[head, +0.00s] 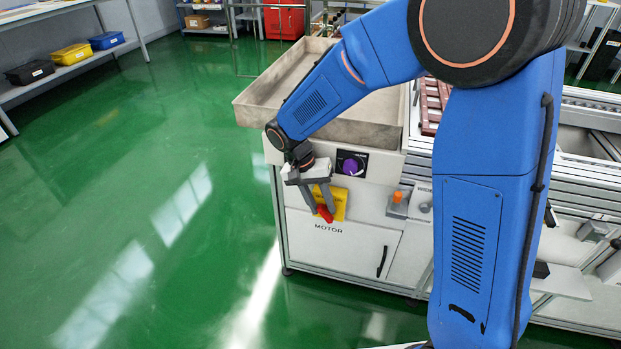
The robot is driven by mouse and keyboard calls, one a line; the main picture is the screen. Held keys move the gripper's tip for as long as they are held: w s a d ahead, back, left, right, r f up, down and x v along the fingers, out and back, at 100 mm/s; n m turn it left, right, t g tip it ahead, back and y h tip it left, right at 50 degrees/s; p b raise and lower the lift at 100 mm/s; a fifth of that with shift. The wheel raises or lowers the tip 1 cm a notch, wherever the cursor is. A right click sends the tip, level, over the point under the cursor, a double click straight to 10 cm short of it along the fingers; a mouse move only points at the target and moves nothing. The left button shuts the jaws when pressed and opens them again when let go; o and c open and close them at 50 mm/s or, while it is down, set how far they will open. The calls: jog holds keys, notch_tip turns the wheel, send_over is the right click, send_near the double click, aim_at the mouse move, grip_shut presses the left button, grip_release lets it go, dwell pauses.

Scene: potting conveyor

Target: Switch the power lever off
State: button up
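A red lever (325,214) sits on a yellow plate (341,204) on the white front panel of the machine, above the printed word MOTOR. No label reading "power" can be made out. My gripper (324,211) points down in front of the plate, with its two grey fingers apart. The red lever shows at the fingertips, partly hidden by them. I cannot tell whether the fingers touch it.
A purple knob (351,166) on a dark plate sits just above right. An orange button (397,198) and a grey knob (425,206) are further right. A cabinet door handle (382,262) is below. Green floor (150,200) at left is clear.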

jog(key=v, duration=1.6)
jog(key=shift+f, duration=0.1)
jog(key=s+d+r+n+t+y, duration=0.1)
jog(key=s+d+r, duration=0.2)
jog(key=s+d, duration=0.35)
jog(key=s+d+r+n+t+y, duration=0.1)
jog(key=s+d+r+y, duration=0.15)
jog(key=d, duration=0.75)
jog(key=s+d+f+n+t, duration=0.1)
jog(key=s+d+t, duration=0.1)
jog(key=s+d, duration=0.2)
jog(key=s+d+f+n+t, duration=0.1)
jog(key=s+d, duration=0.4)
jog(key=s, duration=0.6)
jog(key=shift+s+d+f+t, duration=0.15)
jog(key=shift+d+f+t, duration=0.1)
jog(key=shift+f+t, duration=0.35)
jog(key=shift+d, duration=0.1)
